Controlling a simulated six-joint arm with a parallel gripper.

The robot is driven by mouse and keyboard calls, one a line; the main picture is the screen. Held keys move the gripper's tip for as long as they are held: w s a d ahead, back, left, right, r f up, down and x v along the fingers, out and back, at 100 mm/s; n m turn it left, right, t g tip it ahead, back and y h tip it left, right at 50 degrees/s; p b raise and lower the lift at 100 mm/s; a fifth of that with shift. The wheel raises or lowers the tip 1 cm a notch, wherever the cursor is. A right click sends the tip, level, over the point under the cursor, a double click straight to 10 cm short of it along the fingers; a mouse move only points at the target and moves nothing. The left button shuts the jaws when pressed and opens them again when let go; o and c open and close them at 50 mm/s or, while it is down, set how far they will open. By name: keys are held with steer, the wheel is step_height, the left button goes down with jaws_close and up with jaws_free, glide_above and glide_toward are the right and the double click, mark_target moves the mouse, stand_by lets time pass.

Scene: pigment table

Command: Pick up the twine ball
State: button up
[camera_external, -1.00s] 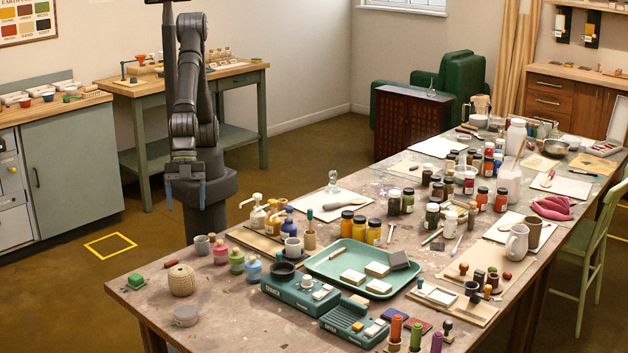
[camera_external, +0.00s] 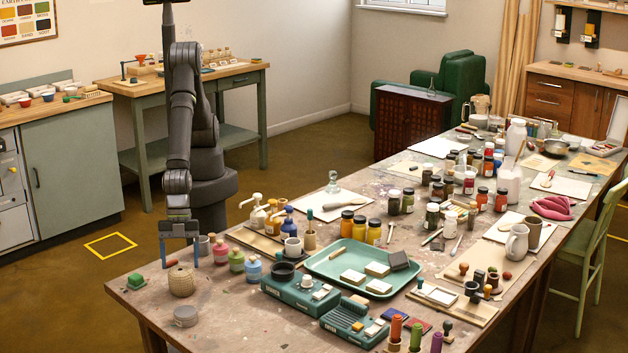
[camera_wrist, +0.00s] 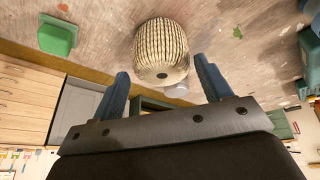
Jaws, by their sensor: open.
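The twine ball (camera_external: 181,281) is a tan, ribbed ball on the near left part of the worktable. In the wrist view the twine ball (camera_wrist: 161,51) lies beyond and between the fingertips, with space around it. My gripper (camera_external: 179,264) is open and empty, with blue fingers pointing down just above and behind the ball in the external view. In the wrist view my gripper (camera_wrist: 160,72) has its two blue fingers wide apart. I cannot tell whether a finger touches the ball.
A green block (camera_external: 136,281) sits left of the ball, and a grey round tin (camera_external: 186,316) sits in front of it. Bare tabletop lies around the ball.

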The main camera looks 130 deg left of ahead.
mark_target(182, 280)
steer(key=shift+x, duration=3.15)
steer(key=shift+a, duration=0.1)
steer(key=c, duration=0.7)
